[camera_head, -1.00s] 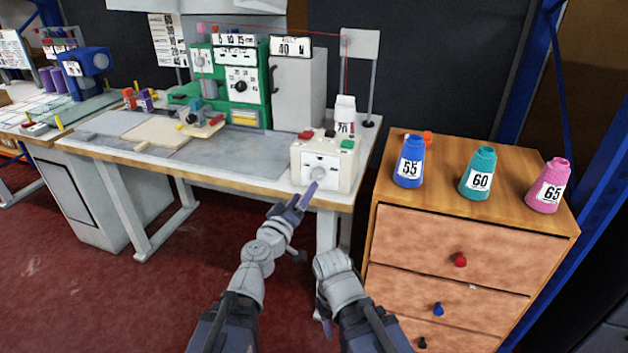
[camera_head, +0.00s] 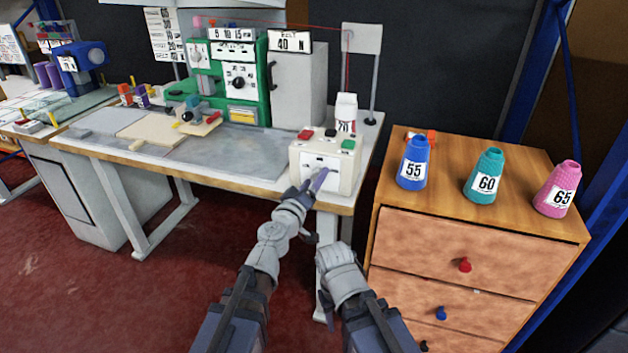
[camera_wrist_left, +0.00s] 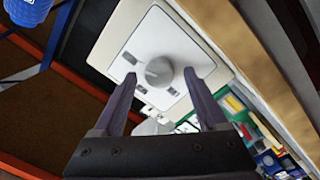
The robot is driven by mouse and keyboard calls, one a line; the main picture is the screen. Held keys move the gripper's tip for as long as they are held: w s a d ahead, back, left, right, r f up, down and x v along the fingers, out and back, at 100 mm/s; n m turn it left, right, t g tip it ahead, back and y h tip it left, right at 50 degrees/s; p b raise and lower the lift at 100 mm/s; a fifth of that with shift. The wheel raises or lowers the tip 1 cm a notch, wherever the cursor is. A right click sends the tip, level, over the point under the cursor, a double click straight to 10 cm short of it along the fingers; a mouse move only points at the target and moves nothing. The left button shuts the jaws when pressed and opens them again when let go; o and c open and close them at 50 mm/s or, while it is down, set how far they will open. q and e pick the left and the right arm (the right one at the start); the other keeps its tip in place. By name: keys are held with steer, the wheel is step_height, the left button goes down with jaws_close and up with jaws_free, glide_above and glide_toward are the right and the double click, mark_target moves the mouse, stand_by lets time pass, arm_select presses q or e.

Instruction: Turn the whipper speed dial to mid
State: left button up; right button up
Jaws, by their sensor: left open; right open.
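The whipper speed dial is a grey round knob (camera_wrist_left: 160,72) with a pointer mark, on the white front plate of a control box (camera_head: 345,178). The box sits at the right front corner of the workbench. My left gripper (camera_head: 314,180) is open in front of that plate and covers most of the dial in the head view. In the left wrist view its two fingers (camera_wrist_left: 161,76) stand on either side of the knob. I cannot tell whether they touch it. My right gripper (camera_head: 324,305) hangs low, mostly hidden by its own wrist, before the bench.
The box top carries a red button (camera_head: 306,134) and a green button (camera_head: 348,145). A white cone marked 70 (camera_head: 346,112) stands behind it. A wooden drawer cabinet (camera_head: 470,235) with blue, teal and pink cones stands at the right. The green machine (camera_head: 232,80) is farther back.

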arm_select(q)
steer(key=shift+c, duration=0.2)
jaws_close()
stand_by(0.3)
steer(key=shift+n, duration=0.4)
steer(key=shift+f+n+t+y+b, duration=0.1)
steer(key=shift+n+t+y+b, duration=0.25)
steer(key=shift+n, duration=3)
steer(key=shift+f+n+t+y+b, duration=0.15)
steer(key=shift+n+b, duration=0.35)
steer(key=shift+n, duration=2.85)
